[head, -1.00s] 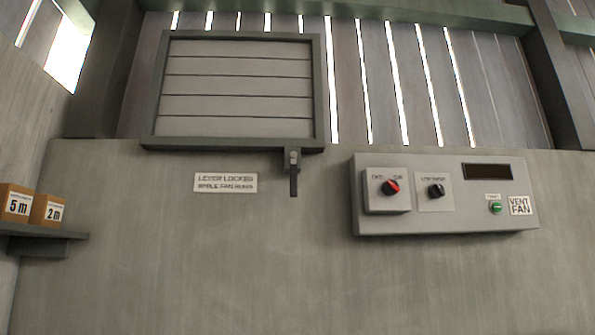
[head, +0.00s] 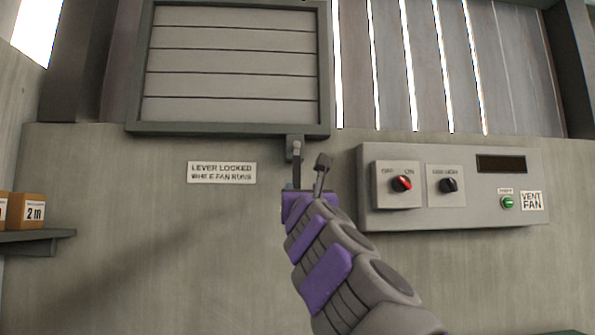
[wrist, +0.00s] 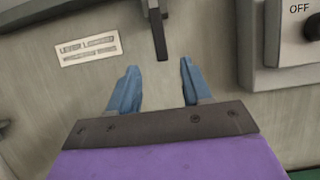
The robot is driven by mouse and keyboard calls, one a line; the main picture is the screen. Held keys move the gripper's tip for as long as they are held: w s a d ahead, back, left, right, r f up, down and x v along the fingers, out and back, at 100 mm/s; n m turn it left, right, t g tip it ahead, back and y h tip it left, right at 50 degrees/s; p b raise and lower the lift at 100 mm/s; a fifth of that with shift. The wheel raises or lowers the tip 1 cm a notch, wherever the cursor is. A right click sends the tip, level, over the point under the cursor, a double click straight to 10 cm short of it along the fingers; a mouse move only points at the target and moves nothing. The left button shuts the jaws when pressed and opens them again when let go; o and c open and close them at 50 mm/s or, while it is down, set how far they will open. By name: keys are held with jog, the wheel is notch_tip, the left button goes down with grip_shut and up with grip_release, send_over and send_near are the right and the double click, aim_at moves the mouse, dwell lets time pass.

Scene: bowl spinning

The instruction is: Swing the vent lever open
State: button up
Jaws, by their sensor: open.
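The vent lever (head: 297,165) is a dark bar hanging straight down from a bracket under the lower right corner of the vent (head: 230,129). The vent's slats are flat and shut. In the wrist view the lever (wrist: 156,30) comes down from the top edge. My gripper (wrist: 159,74) is open and empty there, with its blue fingers apart. The lever's lower end is just above the gap between the fingertips, and I see no contact. In the head view my arm rises from below and hides part of the lever's lower end.
A sign (head: 222,172) left of the lever reads "LEVER LOCKED WHILE FAN RUNS". The fan panel (head: 450,215) stands out from the wall to the right, with an OFF/ON knob (head: 401,183), a second black knob (head: 448,185), a green button (head: 508,202) and a dark display (head: 501,164).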

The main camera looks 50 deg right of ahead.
aim_at(298, 176)
jog(key=p+x, duration=0.8)
jog(key=x, duration=0.4)
jog(key=shift+w+d+r+p, duration=0.15)
jog(key=shift+d+p, duration=0.05)
jog(key=shift+p, duration=0.15)
jog(key=shift+w+d+r+p, duration=0.25)
jog(key=shift+w+r+p, duration=0.15)
jog(key=shift+w+p, duration=0.35)
jog(key=shift+w+d+r+p, duration=0.1)
jog(key=shift+w+d+p, duration=0.25)
jog(key=shift+d+p, duration=0.2)
jog(key=shift+d, duration=0.25)
jog(key=shift+a, duration=0.2)
jog(key=c, duration=0.4)
grip_shut()
